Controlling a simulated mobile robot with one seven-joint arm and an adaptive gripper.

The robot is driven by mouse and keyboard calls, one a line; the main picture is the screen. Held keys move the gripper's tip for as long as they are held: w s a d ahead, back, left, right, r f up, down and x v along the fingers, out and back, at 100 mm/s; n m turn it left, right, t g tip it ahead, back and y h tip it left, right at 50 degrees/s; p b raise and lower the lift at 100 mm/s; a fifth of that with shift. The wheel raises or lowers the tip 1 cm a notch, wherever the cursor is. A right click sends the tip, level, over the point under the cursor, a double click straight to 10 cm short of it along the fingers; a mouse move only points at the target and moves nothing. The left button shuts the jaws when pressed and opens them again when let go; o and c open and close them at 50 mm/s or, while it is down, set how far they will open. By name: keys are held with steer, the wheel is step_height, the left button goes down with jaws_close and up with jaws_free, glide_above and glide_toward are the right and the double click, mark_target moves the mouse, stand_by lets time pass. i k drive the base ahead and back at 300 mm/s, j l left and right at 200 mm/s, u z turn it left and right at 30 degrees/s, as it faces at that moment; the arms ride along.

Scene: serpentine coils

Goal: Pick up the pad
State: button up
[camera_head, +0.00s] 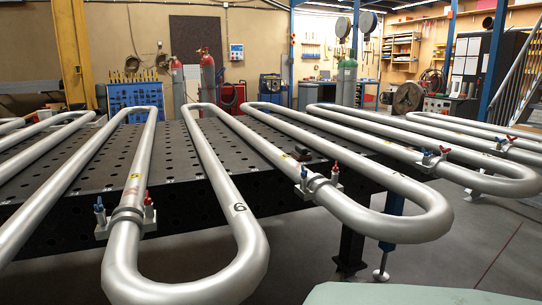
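A small dark block (302,153) lies on the black perforated table (180,165), beside the clamp on the middle coil; it may be the pad, but it is too small to tell. No other thing that looks like a pad shows clearly. My gripper is not in view.
Silver serpentine pipes (222,185) run across the table, and their bends jut past its front edge. Clamps with red and blue handles (125,215) hold them. Table legs (350,248) stand on the grey floor (470,245), which is open at the right. Gas cylinders (207,75) stand behind.

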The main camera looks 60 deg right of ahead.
mark_target(300, 154)
steer(key=z, duration=2.15)
